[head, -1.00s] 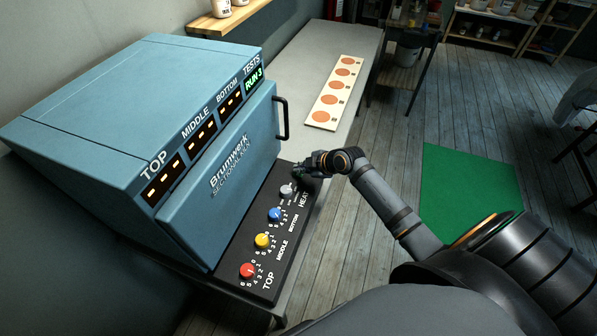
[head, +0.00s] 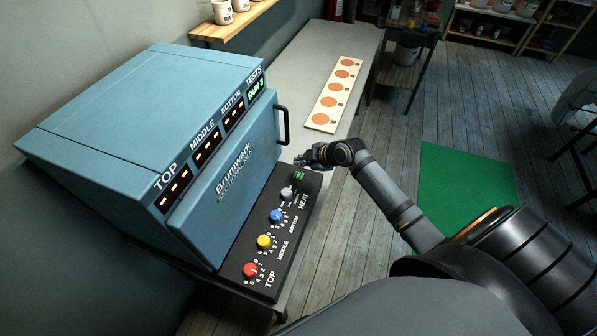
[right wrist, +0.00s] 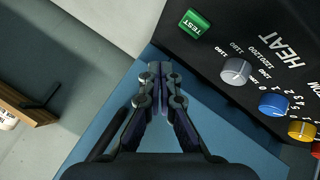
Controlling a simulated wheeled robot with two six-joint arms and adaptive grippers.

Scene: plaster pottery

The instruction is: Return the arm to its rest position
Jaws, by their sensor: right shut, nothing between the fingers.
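My right gripper (head: 302,160) is shut and empty. It hovers just beyond the far end of the kiln's black control panel (head: 238,262). In the right wrist view its closed fingertips (right wrist: 160,68) are beside the green TEST button (right wrist: 195,23), apart from it. The button also shows in the head view (head: 299,176). The blue kiln (head: 110,105) has its door shut, and its display reads RUN 3 under TESTS. My left gripper is not in view.
The panel carries a grey HEAT knob (head: 287,193) and blue (head: 276,216), yellow (head: 264,241) and red (head: 250,269) knobs. The door handle (head: 284,125) stands close to the gripper. A board with several orange discs (head: 325,121) lies on the grey table. A green mat (head: 465,185) lies on the floor.

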